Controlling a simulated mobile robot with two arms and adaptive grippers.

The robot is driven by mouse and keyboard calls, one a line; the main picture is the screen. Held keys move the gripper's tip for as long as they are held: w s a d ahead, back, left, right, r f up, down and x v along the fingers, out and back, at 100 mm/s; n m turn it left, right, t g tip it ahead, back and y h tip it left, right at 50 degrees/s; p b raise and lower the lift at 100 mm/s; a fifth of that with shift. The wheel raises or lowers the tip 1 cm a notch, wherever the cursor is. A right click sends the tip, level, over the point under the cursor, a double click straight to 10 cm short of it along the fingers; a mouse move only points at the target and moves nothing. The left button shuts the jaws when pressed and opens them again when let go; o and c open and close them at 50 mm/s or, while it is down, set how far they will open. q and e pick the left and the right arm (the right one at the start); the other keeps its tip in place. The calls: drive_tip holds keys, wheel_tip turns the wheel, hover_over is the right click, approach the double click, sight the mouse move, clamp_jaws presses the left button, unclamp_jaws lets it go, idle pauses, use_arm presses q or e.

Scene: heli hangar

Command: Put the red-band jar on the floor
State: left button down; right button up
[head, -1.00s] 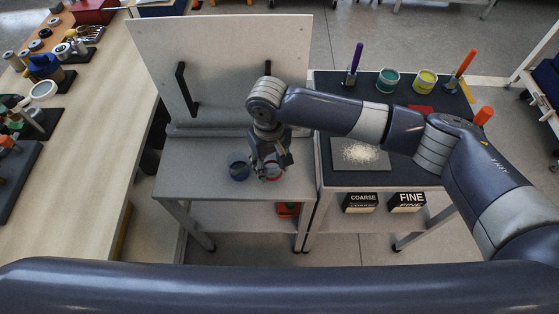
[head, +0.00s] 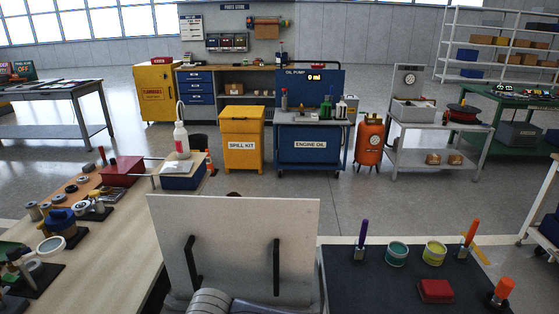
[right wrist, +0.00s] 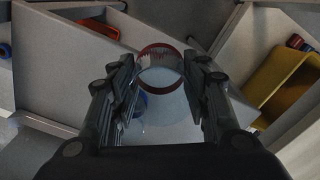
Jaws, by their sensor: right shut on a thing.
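The red-band jar (right wrist: 160,79) shows in the right wrist view as a clear round jar with a red ring at its rim. My right gripper (right wrist: 163,88) is shut on it, with one finger on each side. How far the jar is above any surface is hard to tell. My left gripper is in neither current view.
A blue round thing (right wrist: 138,104) shows partly behind the left finger. An orange-red bin (right wrist: 100,28) and a yellow bin (right wrist: 284,76) lie beyond. In the head view a dark-topped table (head: 375,285) stands right and a wooden bench (head: 118,235) left. Open floor (head: 290,196) lies behind the panel.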

drive_tip(key=d+r+m, duration=0.2)
drive_tip(key=d+r, duration=0.3)
drive_tip(key=d, duration=0.5)
drive_tip(key=d+r+m+p, duration=0.1)
drive_tip(key=d+r, duration=0.4)
drive_tip(key=d, duration=0.5)
drive_tip(key=d+r+m+p, duration=0.1)
drive_tip(key=d+r+m, duration=0.2)
drive_tip(key=d, duration=0.8)
wheel_tip(320, 180, up, 2)
drive_tip(key=shift+s+r, duration=0.2)
drive_tip(key=shift+s, duration=0.25)
